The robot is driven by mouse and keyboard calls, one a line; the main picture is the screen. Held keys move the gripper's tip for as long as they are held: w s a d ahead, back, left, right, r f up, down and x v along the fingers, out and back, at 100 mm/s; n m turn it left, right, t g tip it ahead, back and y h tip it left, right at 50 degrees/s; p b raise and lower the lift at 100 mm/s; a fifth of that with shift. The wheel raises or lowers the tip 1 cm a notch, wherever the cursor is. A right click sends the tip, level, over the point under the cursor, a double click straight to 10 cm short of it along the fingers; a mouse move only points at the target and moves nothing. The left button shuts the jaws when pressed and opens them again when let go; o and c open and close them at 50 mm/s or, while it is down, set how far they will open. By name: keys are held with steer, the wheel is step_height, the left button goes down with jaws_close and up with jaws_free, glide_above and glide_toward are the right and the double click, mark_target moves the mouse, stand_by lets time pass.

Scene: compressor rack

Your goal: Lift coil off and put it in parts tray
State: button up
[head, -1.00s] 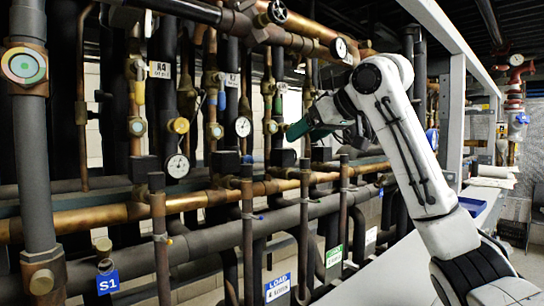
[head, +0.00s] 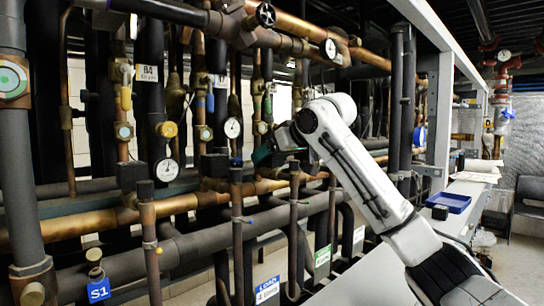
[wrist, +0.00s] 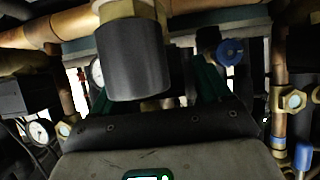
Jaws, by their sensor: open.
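My gripper (head: 262,153) reaches in among the pipes at the middle of the rack in the head view. Its green fingers (wrist: 155,95) are spread apart in the wrist view, with no object clearly held. A black cylinder (wrist: 133,60) below a brass fitting hangs close to the camera in the wrist view and hides part of the left finger. Black box-shaped coils (head: 215,165) sit along the copper pipe in the head view. I cannot tell which black part is the task's coil. The blue parts tray (head: 460,201) lies on the light ledge at the right.
Vertical pipe stubs (head: 236,215) stand before the rack. Pressure gauges (head: 166,170) and a blue-capped fitting (wrist: 230,52) are around the gripper. Papers (head: 470,175) lie behind the tray.

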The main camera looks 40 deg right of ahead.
steer(key=shift+c, duration=0.4)
steer(key=c, duration=1.2)
steer(key=shift+r, duration=0.1)
steer(key=shift+r, duration=0.1)
steer(key=shift+r, duration=0.25)
step_height(320, 180, up, 2)
steer(key=shift+b, duration=0.4)
steer(key=s+d+r, duration=0.4)
steer(key=d+r, duration=0.1)
steer(key=s+d+r+b, duration=0.1)
steer(key=s+d+r, duration=0.4)
steer(key=shift+s+d, duration=0.25)
steer(key=shift+d, duration=0.05)
